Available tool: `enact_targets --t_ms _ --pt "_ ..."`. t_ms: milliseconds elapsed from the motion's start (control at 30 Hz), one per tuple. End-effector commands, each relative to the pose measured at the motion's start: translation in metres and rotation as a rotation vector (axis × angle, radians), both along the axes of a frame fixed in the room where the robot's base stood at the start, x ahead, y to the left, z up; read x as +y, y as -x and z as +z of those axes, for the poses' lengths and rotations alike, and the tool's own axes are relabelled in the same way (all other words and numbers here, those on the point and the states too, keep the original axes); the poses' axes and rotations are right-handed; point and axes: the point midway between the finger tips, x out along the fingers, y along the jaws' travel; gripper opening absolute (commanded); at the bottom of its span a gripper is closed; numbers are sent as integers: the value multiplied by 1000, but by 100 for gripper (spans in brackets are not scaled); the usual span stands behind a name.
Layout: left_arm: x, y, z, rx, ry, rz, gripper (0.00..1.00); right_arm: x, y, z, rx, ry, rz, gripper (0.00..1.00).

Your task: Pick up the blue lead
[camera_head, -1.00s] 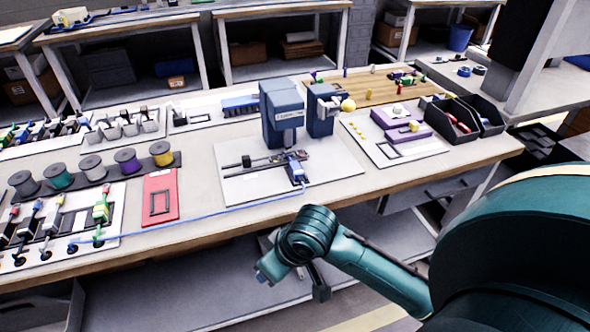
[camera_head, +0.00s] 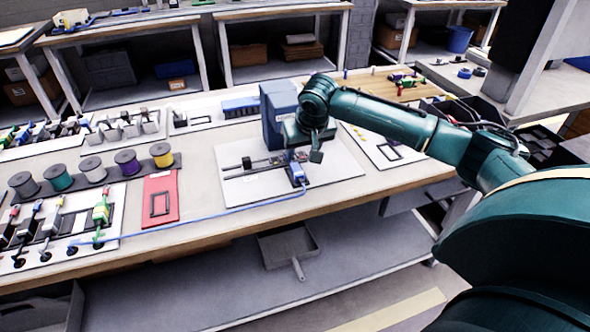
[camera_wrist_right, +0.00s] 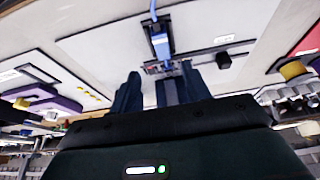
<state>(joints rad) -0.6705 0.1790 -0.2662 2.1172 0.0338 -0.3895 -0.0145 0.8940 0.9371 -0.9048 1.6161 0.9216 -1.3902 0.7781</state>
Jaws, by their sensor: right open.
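The blue lead (camera_head: 225,211) runs along the front of the bench from a board at the left to a blue plug (camera_head: 297,173) on the white fixture board. In the right wrist view the blue plug (camera_wrist_right: 160,43) and its cable show just beyond my fingers. My right gripper (camera_head: 303,158) is over the fixture board, just behind and above the plug. In the wrist view its fingers (camera_wrist_right: 160,85) are apart, with no lead between them. My left gripper is not in view.
A blue machine (camera_head: 275,112) stands close behind my right gripper, partly hidden by my arm. A red panel (camera_head: 160,197) and several wire spools (camera_head: 90,167) are at the left. A dark bin (camera_head: 486,110) is at the right. The bench front beside the cable is clear.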

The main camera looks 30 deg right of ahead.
Motion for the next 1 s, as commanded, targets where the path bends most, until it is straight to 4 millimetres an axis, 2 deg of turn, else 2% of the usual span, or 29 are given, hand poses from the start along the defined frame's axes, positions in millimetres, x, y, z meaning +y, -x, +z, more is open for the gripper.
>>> enact_targets --t_ms 100,367,600,733,933,1000 --pt "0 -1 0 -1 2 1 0 -1 -7 -18 1 1 0 47" --pt "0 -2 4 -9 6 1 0 -1 -12 -37 1 1 3 47" --pt "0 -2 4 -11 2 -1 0 0 -19 -72 0 1 2 47" --pt "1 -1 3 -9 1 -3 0 -1 -22 -79 -2 2 3 47" --pt "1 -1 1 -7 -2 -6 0 -1 -23 -80 -2 2 3 47" --pt "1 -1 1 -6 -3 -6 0 -1 -22 -80 -2 2 3 42"
